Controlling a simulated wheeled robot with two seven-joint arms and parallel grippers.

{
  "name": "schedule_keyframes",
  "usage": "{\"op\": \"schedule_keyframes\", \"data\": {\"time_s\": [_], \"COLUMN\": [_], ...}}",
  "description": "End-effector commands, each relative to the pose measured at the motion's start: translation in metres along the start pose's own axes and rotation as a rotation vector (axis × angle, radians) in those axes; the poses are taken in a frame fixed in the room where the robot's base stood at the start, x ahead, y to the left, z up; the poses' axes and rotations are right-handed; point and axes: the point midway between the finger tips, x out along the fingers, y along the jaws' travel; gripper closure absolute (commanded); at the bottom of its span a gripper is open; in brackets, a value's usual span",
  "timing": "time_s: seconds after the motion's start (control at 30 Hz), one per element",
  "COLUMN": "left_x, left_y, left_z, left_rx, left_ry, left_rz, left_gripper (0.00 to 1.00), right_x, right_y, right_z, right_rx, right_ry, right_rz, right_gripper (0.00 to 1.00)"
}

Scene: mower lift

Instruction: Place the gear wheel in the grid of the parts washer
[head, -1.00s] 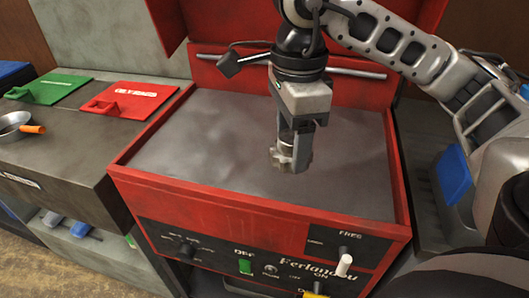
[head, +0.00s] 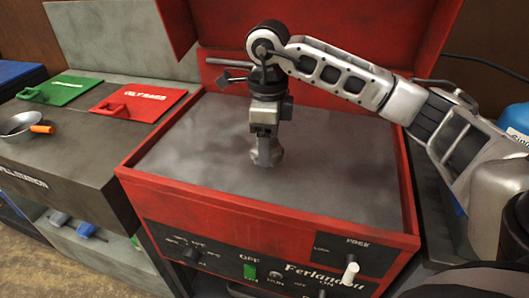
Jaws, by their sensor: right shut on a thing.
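The parts washer (head: 235,208) is a red box with a raised red lid at the back and a flat grey surface (head: 335,165) inside its rim. I cannot make out grid bars on that surface. My right gripper (head: 264,150) points down over the middle of the washer, inside the rim. It is shut on a small grey metal piece, the gear wheel (head: 266,158), partly hidden by the fingers. The gear wheel is at or close above the grey surface; I cannot tell whether it touches. My left gripper is not in view.
A bench at left holds a green lid (head: 60,90), a red lid (head: 138,103) and a metal pan (head: 18,123) with an orange handle. The washer's front panel has knobs and a green switch (head: 250,271). The grey surface around the gripper is clear.

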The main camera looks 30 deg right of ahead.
Motion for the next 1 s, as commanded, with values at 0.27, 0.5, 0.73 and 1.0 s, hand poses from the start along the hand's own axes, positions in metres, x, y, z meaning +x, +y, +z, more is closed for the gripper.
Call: {"op": "schedule_keyframes", "data": {"time_s": [0.27,0.5,0.73,1.0], "left_x": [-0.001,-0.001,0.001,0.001], "left_y": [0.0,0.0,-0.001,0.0], "left_z": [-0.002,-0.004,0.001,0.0], "left_rx": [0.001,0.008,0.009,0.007], "left_ry": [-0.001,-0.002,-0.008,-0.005], "left_rz": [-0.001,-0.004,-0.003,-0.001], "left_gripper": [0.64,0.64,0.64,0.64], "right_x": [0.019,0.044,0.045,0.047], "right_y": [-0.009,-0.01,-0.01,-0.01], "right_z": [0.007,0.007,0.007,0.007], "right_rx": [-0.001,-0.001,-0.001,-0.001], "right_ry": [0.002,-0.001,-0.002,0.0], "right_rz": [0.002,-0.002,-0.002,0.0], "right_gripper": [0.72,0.72,0.72,0.18]}}
